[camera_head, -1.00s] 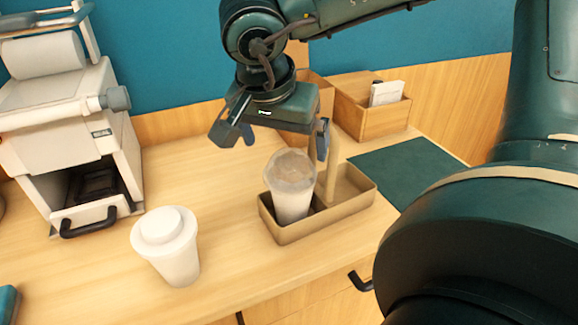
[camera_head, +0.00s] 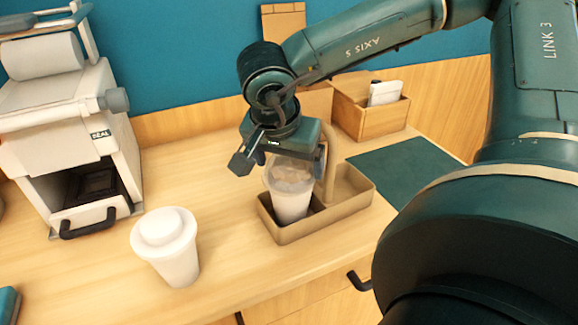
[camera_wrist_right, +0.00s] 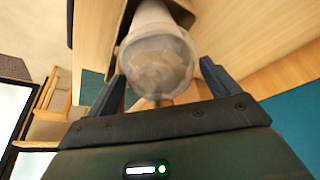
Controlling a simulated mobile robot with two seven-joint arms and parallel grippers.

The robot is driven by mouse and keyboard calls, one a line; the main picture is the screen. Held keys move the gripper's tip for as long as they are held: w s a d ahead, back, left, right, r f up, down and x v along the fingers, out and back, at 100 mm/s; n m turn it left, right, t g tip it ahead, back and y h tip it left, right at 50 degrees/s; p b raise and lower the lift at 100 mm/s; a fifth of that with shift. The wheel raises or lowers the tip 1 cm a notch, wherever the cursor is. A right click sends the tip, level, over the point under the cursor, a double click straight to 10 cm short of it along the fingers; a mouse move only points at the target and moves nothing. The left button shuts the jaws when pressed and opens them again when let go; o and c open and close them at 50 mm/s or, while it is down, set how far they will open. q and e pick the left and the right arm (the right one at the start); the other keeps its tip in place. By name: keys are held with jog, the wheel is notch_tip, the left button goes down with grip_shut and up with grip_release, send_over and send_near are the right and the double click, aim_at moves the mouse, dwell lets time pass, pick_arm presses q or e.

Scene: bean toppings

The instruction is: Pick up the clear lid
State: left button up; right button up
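A clear lid (camera_head: 288,174) shows as a translucent, faceted top on a pale cup (camera_head: 291,206) standing in a tan carrier (camera_head: 283,234). In the right wrist view, the clear lid (camera_wrist_right: 158,66) faces the camera between the two fingers, with the cup (camera_wrist_right: 152,14) behind it. My right gripper (camera_head: 280,163) is just behind and above the lid, with one finger showing left of it and the other mostly hidden. In the right wrist view, the right gripper (camera_wrist_right: 162,72) is open, and the lid is not clamped. My left gripper is not in view.
A white lidded cup (camera_head: 166,247) stands on the counter at front left. A white sealing machine (camera_head: 75,135) is at left. The carrier's upright handle (camera_head: 331,160) is close to the gripper.

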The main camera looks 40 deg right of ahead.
jog(key=c, duration=0.8)
